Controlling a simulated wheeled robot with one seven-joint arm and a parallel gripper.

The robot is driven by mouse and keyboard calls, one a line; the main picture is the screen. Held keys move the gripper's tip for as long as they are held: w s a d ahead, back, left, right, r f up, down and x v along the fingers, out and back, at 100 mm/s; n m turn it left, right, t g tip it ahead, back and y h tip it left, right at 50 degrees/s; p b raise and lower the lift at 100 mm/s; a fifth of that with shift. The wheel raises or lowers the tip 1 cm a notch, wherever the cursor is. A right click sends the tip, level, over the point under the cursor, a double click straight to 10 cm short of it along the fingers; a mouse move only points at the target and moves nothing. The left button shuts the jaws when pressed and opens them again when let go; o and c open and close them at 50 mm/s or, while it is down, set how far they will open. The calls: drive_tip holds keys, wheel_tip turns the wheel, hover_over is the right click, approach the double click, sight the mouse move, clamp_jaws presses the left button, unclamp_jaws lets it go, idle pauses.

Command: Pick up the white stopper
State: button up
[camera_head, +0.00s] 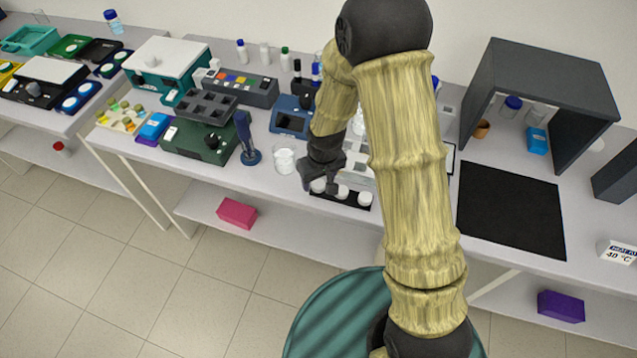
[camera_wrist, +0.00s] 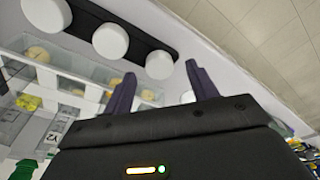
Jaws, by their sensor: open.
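Three white round stoppers sit in a row on a black strip (camera_head: 354,204): a left one (camera_head: 318,185), a middle one (camera_head: 342,192) and a right one (camera_head: 365,199). In the wrist view the row shows as an end stopper (camera_wrist: 47,14), a middle one (camera_wrist: 110,40) and another end one (camera_wrist: 160,65). My gripper (camera_head: 312,183) is over the left end of the strip and partly covers the left stopper. In the wrist view its two dark fingers are apart and empty, and one stopper appears between and beyond the fingertips (camera_wrist: 161,70). I cannot tell whether they touch it.
A glass beaker (camera_head: 284,158) stands close left of my gripper, with a blue upright tool (camera_head: 246,140) beyond it. A clear compartment box (camera_wrist: 70,88) lies beside the strip. A black mat (camera_head: 511,210) on the right is bare. The bench's front edge is close.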

drive_tip(key=shift+w+f, duration=0.1)
drive_tip(key=shift+f, duration=0.75)
drive_tip(key=c, duration=1)
